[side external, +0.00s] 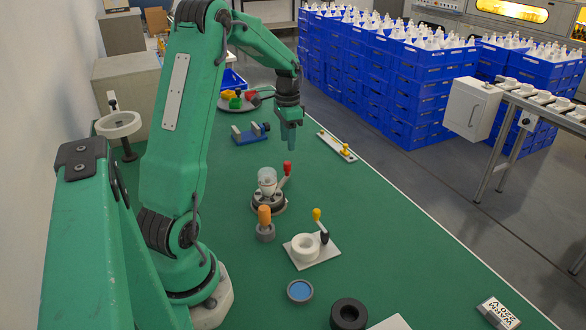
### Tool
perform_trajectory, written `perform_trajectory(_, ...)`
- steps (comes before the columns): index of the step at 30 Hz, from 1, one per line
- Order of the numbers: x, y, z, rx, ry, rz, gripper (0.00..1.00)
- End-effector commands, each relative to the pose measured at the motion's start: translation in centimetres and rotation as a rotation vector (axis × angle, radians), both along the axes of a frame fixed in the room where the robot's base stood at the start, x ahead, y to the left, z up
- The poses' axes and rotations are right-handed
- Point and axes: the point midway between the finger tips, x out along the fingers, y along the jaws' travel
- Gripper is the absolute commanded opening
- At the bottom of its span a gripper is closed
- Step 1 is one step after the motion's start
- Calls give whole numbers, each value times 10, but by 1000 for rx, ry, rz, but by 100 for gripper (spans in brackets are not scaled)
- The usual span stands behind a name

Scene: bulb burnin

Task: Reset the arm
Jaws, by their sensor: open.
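My green arm stands on the green table at the left of the view. My gripper (290,142) points down at the end of the arm, above the far part of the table. It is open, and I see nothing held in it. It hangs clear of the things around it. A clear bulb (267,182) sits upright in a dark round socket fixture (269,203) with a red-knobbed lever (286,171), nearer the camera than my gripper.
Around the fixture are an orange-handled tool (264,218) in a grey holder, a white ring on a plate (305,248), a blue-filled dish (300,291) and a black ring (348,315). Behind are a blue vise (250,134) and a round tray (222,104) of coloured pieces.

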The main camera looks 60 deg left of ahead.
Motion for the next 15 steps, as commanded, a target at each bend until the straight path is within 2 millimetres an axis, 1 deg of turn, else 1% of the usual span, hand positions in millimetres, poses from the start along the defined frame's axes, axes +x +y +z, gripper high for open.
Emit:
perform_trajectory(5, 2, -9, 8, 9, -11, 1, 43)
perform_trajectory(8, 3, -22, 19, 18, -25, 3, 43)
perform_trajectory(11, 3, -40, 33, 31, -46, 6, 43)
perform_trajectory(15, 1, -73, 55, 51, -84, 14, 43)
